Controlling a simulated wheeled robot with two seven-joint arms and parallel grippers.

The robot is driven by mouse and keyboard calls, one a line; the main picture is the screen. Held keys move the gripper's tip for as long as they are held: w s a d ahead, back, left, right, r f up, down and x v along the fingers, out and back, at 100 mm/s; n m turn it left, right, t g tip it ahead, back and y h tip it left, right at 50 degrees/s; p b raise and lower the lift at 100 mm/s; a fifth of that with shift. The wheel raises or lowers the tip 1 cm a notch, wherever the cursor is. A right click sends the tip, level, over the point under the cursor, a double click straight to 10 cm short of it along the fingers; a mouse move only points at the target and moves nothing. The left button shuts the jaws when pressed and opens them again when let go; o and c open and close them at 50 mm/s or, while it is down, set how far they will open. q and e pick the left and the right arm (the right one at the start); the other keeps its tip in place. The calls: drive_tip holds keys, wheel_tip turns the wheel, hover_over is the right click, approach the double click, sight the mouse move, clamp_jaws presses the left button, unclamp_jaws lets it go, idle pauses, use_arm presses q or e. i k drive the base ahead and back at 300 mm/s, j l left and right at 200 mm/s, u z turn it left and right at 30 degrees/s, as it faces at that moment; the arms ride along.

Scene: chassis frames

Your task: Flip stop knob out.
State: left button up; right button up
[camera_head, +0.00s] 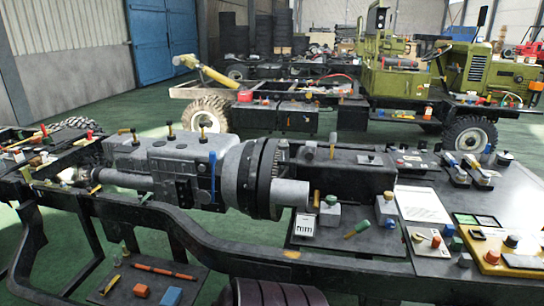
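Several knobs and buttons are in view, and I cannot tell which of them is the stop knob. A yellow control box (480,247) at the lower right carries a red round knob (491,257) and a dark knob (512,241). Left of it, a light panel (428,250) has a small red knob (435,241) on it. Labels are too small to read. Neither of my grippers is in view.
A long black chassis frame (240,255) crosses the foreground, carrying a grey gearbox and shaft (170,160). A low tray (150,284) with small parts lies at the lower left. A green truck (400,75) stands behind. Green floor is clear between the frames.

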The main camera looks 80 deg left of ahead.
sight(309, 155)
drive_tip(key=u, duration=2.3)
drive_tip(key=l+u, duration=0.15)
drive_tip(key=i+l, duration=0.2)
drive_tip(key=l, duration=0.15)
drive_tip(key=i+l, duration=0.2)
drive_tip(key=l, duration=0.2)
drive_tip(key=i+l, duration=0.2)
drive_tip(key=l, duration=0.15)
drive_tip(key=i+l, duration=0.25)
drive_tip(key=l+u, duration=0.1)
drive_tip(key=u, duration=1.5)
